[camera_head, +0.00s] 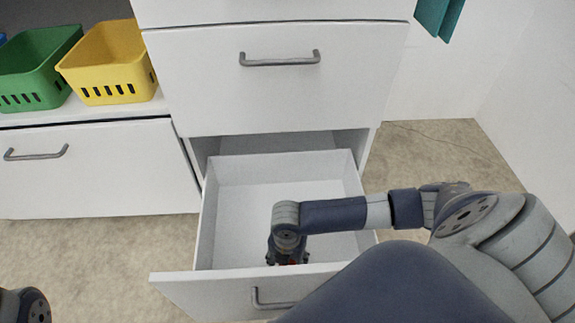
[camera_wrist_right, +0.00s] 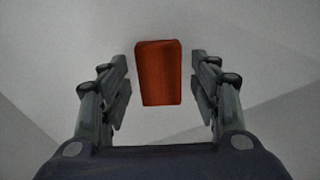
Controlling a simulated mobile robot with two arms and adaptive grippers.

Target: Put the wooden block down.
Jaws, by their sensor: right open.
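The wooden block (camera_wrist_right: 159,73) is reddish-brown and shows in the right wrist view between the two fingers of my right gripper (camera_wrist_right: 160,85). There is a gap on both sides, so the fingers do not touch it. The light surface around it is the inside of the open white drawer (camera_head: 233,197). In the head view my right gripper (camera_head: 288,258) reaches down into this drawer, and the block is mostly hidden below it. Whether the block rests on the drawer floor is hard to tell. My left gripper is out of view; only a bit of my left arm shows at the lower left.
The drawer's front panel with its handle (camera_head: 272,300) is on the near side. A closed drawer (camera_head: 275,95) is directly above. A green basket (camera_head: 35,70) and a yellow basket (camera_head: 110,65) stand on the low cabinet at left. The drawer's left part is empty.

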